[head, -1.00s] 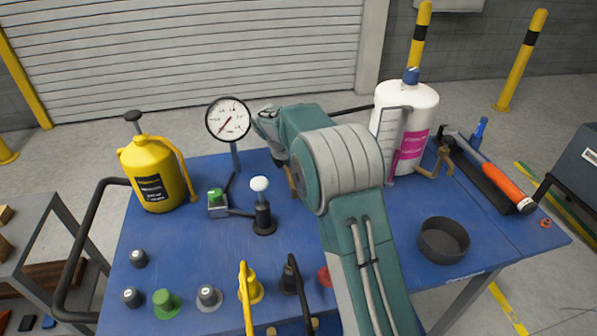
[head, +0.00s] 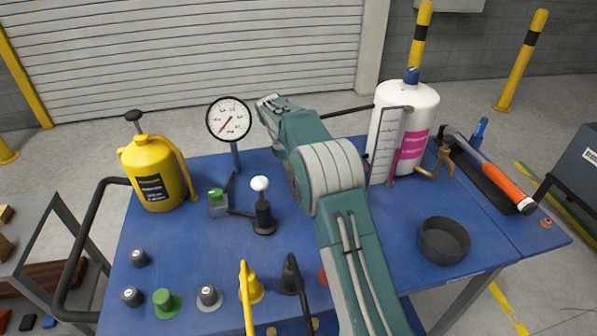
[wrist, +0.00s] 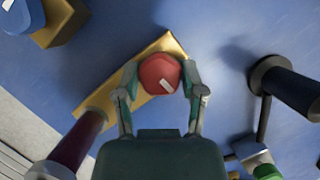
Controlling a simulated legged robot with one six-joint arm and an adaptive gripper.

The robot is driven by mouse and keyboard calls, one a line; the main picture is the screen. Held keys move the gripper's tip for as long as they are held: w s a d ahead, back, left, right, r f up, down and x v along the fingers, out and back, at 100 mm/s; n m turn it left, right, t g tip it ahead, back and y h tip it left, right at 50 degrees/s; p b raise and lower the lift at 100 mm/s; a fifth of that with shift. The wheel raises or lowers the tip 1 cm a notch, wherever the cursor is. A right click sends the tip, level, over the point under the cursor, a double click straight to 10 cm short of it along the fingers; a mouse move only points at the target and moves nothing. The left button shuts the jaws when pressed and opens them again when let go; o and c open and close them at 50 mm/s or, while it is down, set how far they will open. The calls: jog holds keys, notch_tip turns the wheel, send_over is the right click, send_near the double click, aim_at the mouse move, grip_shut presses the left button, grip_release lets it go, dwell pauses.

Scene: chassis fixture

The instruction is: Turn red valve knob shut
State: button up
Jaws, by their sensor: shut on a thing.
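The red valve knob (wrist: 161,73) shows in the wrist view, with a small pale mark on its top. It sits on a brass body (wrist: 112,95) that runs diagonally across the blue table. My gripper (wrist: 160,80) has one finger on each side of the knob and is shut on it. In the head view the knob and my fingertips are hidden behind my arm.
A white-topped lever (head: 262,205) and a green-buttoned box (head: 217,201) stand left of my arm. A white bottle (head: 414,112) stands at right, with a black bowl (head: 443,240) nearer. A yellow canister (head: 155,174) is at left. Several knobs line the front edge.

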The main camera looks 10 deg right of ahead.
jog(key=shift+w+a+m, duration=0.1)
jog(key=shift+w+m, duration=0.05)
jog(key=shift+m, duration=0.25)
jog(key=o, duration=1.1)
jog(key=shift+o, duration=0.2)
jog(key=v, duration=0.7)
jog(key=shift+w+r, duration=0.15)
jog(key=shift+r, duration=0.1)
